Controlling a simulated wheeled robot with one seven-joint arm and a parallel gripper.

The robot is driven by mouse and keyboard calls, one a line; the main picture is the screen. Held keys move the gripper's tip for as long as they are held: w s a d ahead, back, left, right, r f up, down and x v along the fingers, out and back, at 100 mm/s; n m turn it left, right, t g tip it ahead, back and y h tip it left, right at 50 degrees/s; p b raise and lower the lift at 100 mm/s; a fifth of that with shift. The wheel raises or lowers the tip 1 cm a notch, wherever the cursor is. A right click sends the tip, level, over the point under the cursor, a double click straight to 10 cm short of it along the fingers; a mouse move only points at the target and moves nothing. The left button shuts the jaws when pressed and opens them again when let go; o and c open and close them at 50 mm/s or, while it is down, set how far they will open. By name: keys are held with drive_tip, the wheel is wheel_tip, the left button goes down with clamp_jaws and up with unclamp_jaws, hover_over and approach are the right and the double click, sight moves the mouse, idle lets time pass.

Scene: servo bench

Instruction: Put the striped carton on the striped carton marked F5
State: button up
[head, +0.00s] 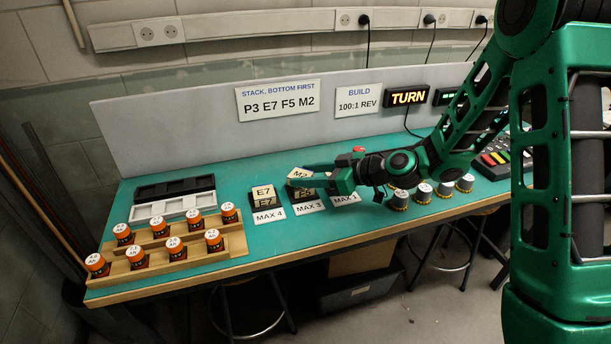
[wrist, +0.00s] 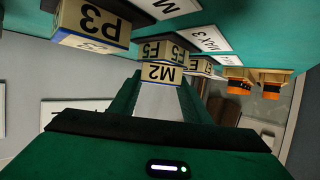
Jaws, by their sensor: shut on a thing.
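The carton marked M2 (head: 299,173) is between the jaws of my gripper (head: 306,180), which is shut on it. It also shows in the wrist view (wrist: 162,75). The carton marked F5 (head: 306,193) stands on the bench right by M2, partly hidden by my gripper. F5 also shows in the wrist view (wrist: 158,50). M2 is held above or against the top of F5; I cannot tell whether they touch. The stripes are too small to make out clearly.
The E7 carton (head: 263,194) stands left of F5. A P3 carton (wrist: 92,24) is close on the other side. Cards MAX 4 (head: 269,216) and MAX 3 (head: 308,208) lie in front. Orange canisters fill a wooden rack (head: 205,255) at left. A sign (head: 278,100) reads P3 E7 F5 M2.

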drive_tip(key=o, duration=1)
drive_tip(key=shift+o, duration=0.2)
drive_tip(key=shift+r, duration=0.1)
drive_tip(key=v, duration=1.2)
